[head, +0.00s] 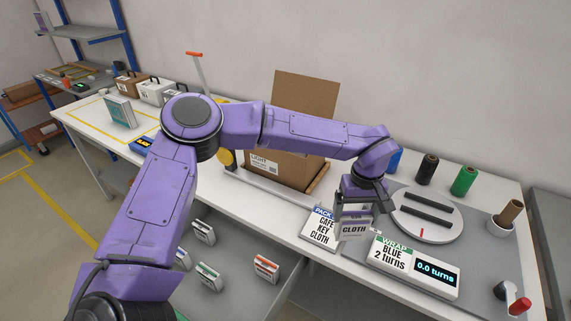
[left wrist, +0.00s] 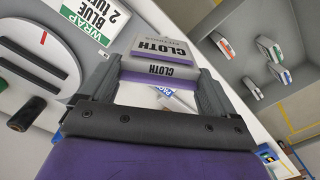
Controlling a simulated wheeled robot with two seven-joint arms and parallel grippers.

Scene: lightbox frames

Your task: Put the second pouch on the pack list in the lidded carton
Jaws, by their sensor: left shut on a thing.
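My left gripper (head: 357,208) is shut on a grey-white pouch (head: 354,230) with a purple band, marked CLOTH. It holds the pouch upright beside the pack list, at the table's front. In the left wrist view, the CLOTH pouch (left wrist: 155,49) sits between the fingers. The pack list card (head: 320,229) reads CAFE, KEY, CLOTH from top to bottom. The lidded carton (head: 275,166) is brown, with its lid (head: 305,96) standing up at the back; my arm hides part of it. Several other pouches (head: 265,269) stand on a grey surface below the table. My right gripper is not in view.
A wrap sign (head: 391,255) reading BLUE 2 turns and a display (head: 436,273) showing 0.0 turns stand right of the pouch. Behind them are a round turntable (head: 427,228) and spools (head: 464,180).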

